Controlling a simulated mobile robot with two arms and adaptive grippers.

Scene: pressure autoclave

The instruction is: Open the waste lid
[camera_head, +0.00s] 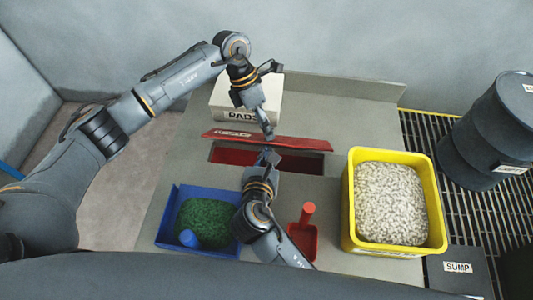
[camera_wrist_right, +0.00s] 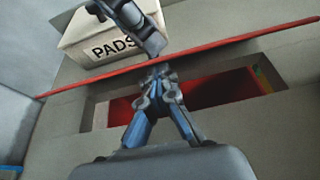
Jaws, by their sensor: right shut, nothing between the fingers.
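The red waste lid (camera_head: 300,143) stands raised and tilted along the far side of a rectangular opening (camera_head: 300,163) in the grey worktop. Red inner walls show in the opening. In the right wrist view the lid (camera_wrist_right: 235,42) is a thin red strip seen nearly edge-on. My left gripper (camera_head: 268,133) is at the middle of the lid, on its far side; whether its fingers are open is unclear. My right gripper (camera_head: 268,156) is over the opening, just in front of the lid, with its fingers shut and empty. Its fingertips (camera_wrist_right: 159,80) appear close below the lid's edge.
A white PADS box (camera_head: 218,112) stands behind the lid. A blue tray (camera_head: 168,225) of green granules and a red scoop (camera_head: 304,235) are in front. A yellow bin (camera_head: 349,225) of pale pellets stands to the right, with a dark drum (camera_head: 485,135) beyond.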

